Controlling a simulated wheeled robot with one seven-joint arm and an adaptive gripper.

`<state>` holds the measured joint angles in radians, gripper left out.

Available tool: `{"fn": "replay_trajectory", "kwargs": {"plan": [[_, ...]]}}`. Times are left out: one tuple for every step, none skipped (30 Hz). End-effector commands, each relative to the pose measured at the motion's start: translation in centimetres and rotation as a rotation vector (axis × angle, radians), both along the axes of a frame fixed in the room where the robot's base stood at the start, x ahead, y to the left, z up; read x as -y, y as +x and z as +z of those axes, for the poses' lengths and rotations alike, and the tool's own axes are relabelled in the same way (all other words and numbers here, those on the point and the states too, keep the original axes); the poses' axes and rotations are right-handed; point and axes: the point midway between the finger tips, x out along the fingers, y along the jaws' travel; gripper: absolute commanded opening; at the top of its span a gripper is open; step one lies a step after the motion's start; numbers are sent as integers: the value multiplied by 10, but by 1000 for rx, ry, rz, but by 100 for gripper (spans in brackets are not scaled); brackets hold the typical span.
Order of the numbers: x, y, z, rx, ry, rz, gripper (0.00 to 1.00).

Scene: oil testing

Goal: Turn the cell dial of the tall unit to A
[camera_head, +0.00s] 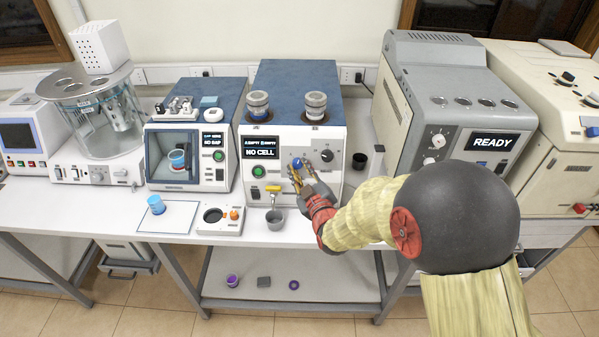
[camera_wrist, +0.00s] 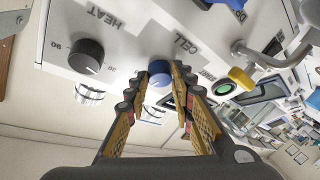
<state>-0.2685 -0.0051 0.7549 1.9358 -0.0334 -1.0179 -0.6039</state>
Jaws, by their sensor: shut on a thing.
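The tall unit (camera_head: 287,135) has a blue top and a white front, and stands at the middle of the bench. Its screen (camera_head: 262,148) reads "NO CELL", with small lines that seem to mark A and B as empty. The blue cell dial (camera_head: 297,163) is on its front, and it also shows under the word CELL in the wrist view (camera_wrist: 158,82). My gripper (camera_wrist: 162,75) has its two fingers closed on either side of this dial. The fingers hide the dial's sides, and I cannot read which letter it points to.
A dark HEAT dial (camera_wrist: 87,56) sits close beside the cell dial. A yellow-handled tap (camera_head: 273,189) is left of my gripper, with a grey cup (camera_head: 274,219) below. A dark cup (camera_head: 359,161) stands right of the unit.

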Motion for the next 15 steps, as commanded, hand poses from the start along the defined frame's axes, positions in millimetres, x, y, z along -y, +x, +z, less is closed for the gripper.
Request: {"fn": "replay_trajectory", "kwargs": {"plan": [[2,0,0,0,-40,17,0],[2,1,1,0,-67,29,0],[3,1,1,-3,-101,45,0],[3,1,1,-4,-128,58,0],[3,1,1,-4,-153,69,0],[3,1,2,-5,-188,85,0],[3,1,3,-6,-213,98,0],[3,2,3,-7,-240,109,0],[3,2,3,-9,-275,126,0],[3,2,4,-8,-300,138,0],[3,2,4,-9,-327,150,0],[4,2,5,-11,-361,166,0],[4,2,5,-12,-387,179,0],[4,2,5,-13,-413,191,0],[4,3,5,-15,-446,206,0]]}}
